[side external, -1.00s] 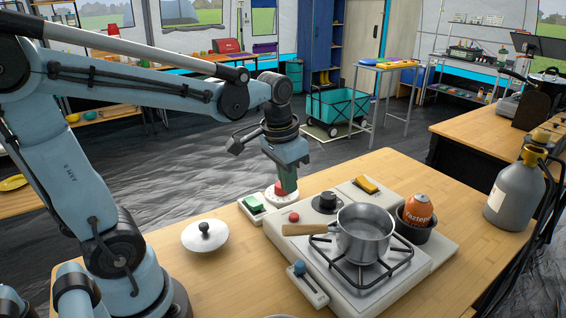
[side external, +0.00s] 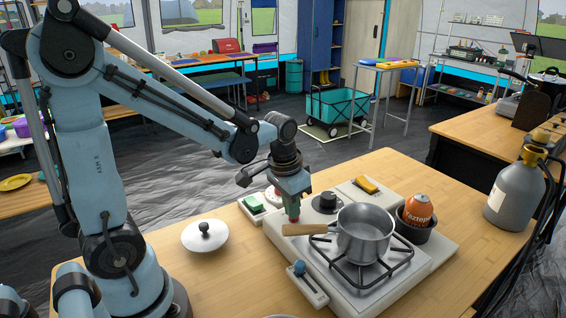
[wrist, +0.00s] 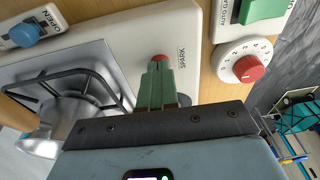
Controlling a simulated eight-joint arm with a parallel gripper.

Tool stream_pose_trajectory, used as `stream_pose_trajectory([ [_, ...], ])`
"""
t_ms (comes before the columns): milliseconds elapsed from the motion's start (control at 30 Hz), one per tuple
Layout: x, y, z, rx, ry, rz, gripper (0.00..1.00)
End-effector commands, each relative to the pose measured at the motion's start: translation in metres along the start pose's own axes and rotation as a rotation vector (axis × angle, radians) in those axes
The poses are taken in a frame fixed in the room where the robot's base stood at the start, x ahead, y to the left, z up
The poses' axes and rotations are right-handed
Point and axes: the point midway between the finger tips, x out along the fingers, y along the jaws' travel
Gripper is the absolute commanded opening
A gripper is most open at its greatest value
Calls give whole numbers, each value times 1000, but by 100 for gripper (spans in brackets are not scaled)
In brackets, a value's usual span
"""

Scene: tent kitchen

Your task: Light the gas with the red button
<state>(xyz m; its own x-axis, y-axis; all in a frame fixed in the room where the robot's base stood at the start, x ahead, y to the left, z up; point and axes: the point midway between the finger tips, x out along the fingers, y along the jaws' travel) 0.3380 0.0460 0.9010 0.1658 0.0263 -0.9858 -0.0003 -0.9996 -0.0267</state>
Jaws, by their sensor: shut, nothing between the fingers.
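The red button (wrist: 160,58), beside the word SPARK, is on the pale stove panel in the wrist view. My gripper (wrist: 160,72) is shut and empty, its green fingertips at the button and partly covering it. Contact or pressing cannot be told. In the side view my gripper (side external: 293,212) points down over the stove's back left corner, and the button is mostly hidden there. The gas stove (side external: 350,290) carries a steel pot (side external: 365,238) with a wooden handle on its burner grate. No flame shows.
A green switch (wrist: 262,10) and a white dial with a red centre (wrist: 243,75) are beside the stove. A blue knob (side external: 299,268) marks its front left. The pot's handle (side external: 303,229) lies close to my gripper. A lid (side external: 205,238) and gas bottle (side external: 515,190) stand apart.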

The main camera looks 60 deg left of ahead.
Motion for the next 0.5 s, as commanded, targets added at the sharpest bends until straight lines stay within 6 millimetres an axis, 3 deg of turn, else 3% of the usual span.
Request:
stream_pose_trajectory([
  [500,21,0,1,-1,5,-1,0],
])
